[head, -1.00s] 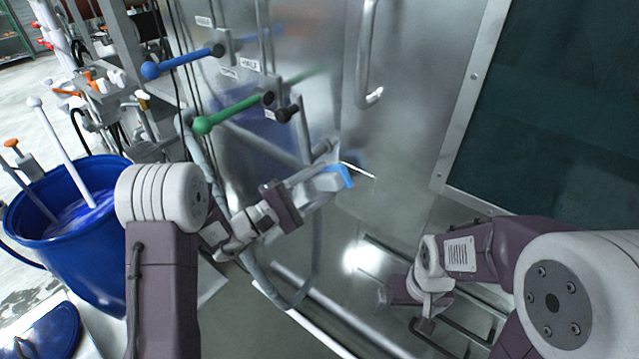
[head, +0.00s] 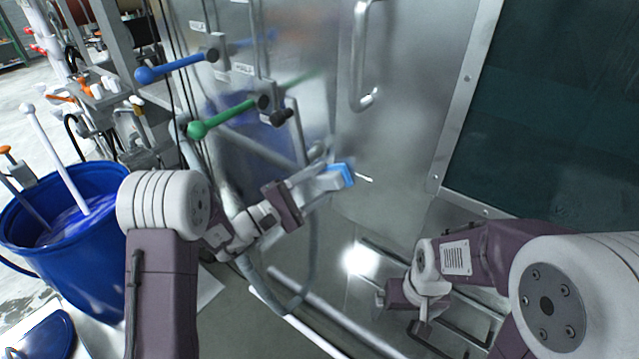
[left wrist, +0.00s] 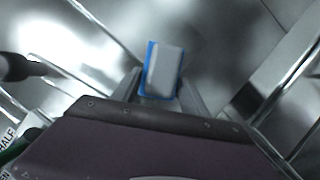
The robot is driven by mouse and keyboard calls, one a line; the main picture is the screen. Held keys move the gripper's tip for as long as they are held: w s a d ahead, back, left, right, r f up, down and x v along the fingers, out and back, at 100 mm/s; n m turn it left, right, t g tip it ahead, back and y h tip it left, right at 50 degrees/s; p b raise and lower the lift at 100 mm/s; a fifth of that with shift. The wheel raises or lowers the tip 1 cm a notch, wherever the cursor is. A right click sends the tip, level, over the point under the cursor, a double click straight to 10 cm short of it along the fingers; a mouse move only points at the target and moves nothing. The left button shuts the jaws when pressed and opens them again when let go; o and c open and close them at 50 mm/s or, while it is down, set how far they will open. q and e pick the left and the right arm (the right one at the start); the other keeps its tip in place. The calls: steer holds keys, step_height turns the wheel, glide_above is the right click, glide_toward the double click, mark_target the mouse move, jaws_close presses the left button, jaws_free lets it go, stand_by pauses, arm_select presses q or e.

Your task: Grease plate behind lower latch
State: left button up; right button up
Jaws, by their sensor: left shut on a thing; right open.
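My left gripper (head: 328,180) is shut on a small blue and grey block (head: 346,174), held close to the steel panel below the door handle. In the left wrist view the block (left wrist: 163,72) sits between the fingertips, with a grey face and a blue edge. I cannot tell whether it touches the steel. No latch or grease plate can be made out clearly. A thin bright strip (head: 364,179) shows on the panel just right of the block. My right gripper (head: 422,322) is open and low over the steel floor, partly hidden by its own arm.
A blue-knobbed lever (head: 178,67) and a green-knobbed lever (head: 228,117) stick out left of the held block. A vertical door handle (head: 358,60) is above it. A grey hose (head: 314,255) hangs below. A blue bucket (head: 75,260) stands at the left.

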mark_target(345, 185)
arm_select(q)
steer(key=s+d+b, duration=0.1)
steer(key=s+d, duration=0.1)
steer(key=d, duration=0.1)
steer(key=shift+s+f, duration=0.1)
steer(key=shift+s, duration=0.05)
steer(key=shift+s+d, duration=0.2)
steer(key=s+d+b, duration=0.1)
steer(key=d, duration=0.1)
steer(key=shift+s+d+b, duration=0.35)
steer(key=shift+s+b, duration=0.05)
steer(key=shift+s+d, duration=0.3)
steer(key=shift+d, duration=0.15)
steer(key=shift+b, duration=0.5)
steer(key=shift+w+a, duration=0.15)
steer(key=shift+w+a+b, duration=0.35)
steer(key=shift+w+a, duration=0.45)
steer(key=shift+a, duration=0.35)
steer(key=shift+w+a+b, duration=0.35)
steer(key=shift+w+a, duration=0.5)
steer(key=shift+a, duration=0.25)
steer(key=shift+w+a+b, duration=0.35)
steer(key=shift+w+a, duration=0.45)
steer(key=shift+a, duration=0.35)
